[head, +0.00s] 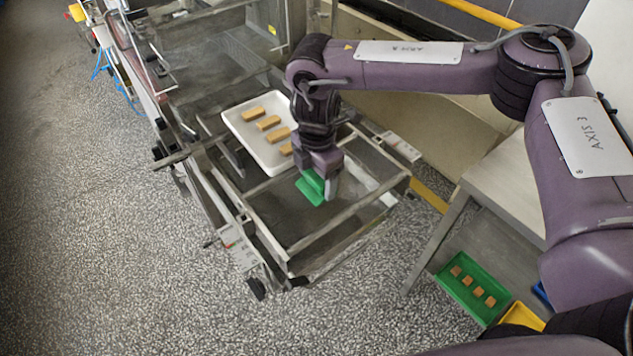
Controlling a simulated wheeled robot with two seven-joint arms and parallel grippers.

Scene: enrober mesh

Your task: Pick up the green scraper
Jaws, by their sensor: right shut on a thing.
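The green scraper (311,188) is over the front section of the machine's mesh frame, at the tip of my right arm. My right gripper (325,180) points down and is shut on the green scraper, whose upper part is partly hidden by the fingers. I cannot tell whether the scraper touches the surface under it. My left gripper is not in this view.
A white tray (237,119) with several tan bars lies on the machine just behind my right gripper. Metal frame rails surround the scraper. A grey table (509,190) stands to the right, with a green tray (451,284) of small brown pieces below it. Speckled floor is open at left.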

